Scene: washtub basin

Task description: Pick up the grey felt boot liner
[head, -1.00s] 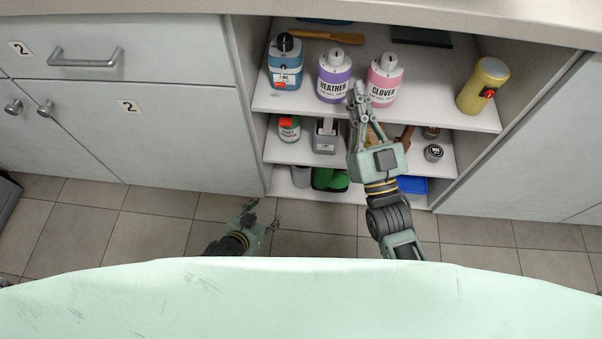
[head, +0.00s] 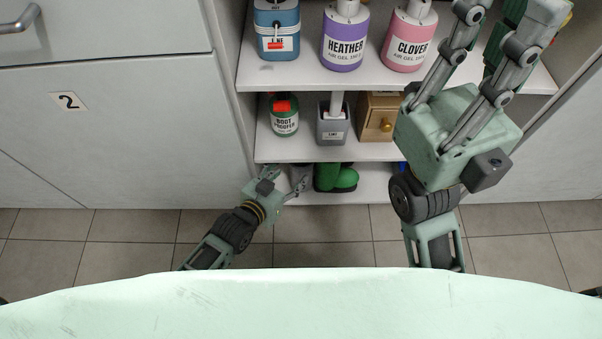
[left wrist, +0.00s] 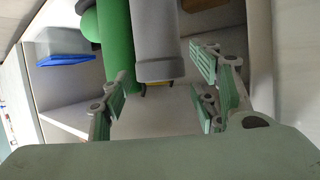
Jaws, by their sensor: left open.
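The grey felt boot liner (head: 300,176) stands on the bottom shelf, left of the green boots (head: 338,178). In the left wrist view the liner (left wrist: 157,40) is a grey tube beside a green boot (left wrist: 117,45). My left gripper (head: 284,180) is open at the front of the bottom shelf, close to the liner. In the left wrist view the liner's near end lies ahead between the open fingers (left wrist: 160,82), with no clear contact. My right gripper (head: 507,20) is raised in front of the shelves at the right, its fingertips at or beyond the top edge.
Above are the middle shelf with a boot proofer bottle (head: 284,115), a grey container (head: 333,124) and a wooden box (head: 379,118), and the top shelf with heather (head: 344,38) and clover (head: 408,38) bottles. A blue tray (left wrist: 65,59) shows beyond the boot.

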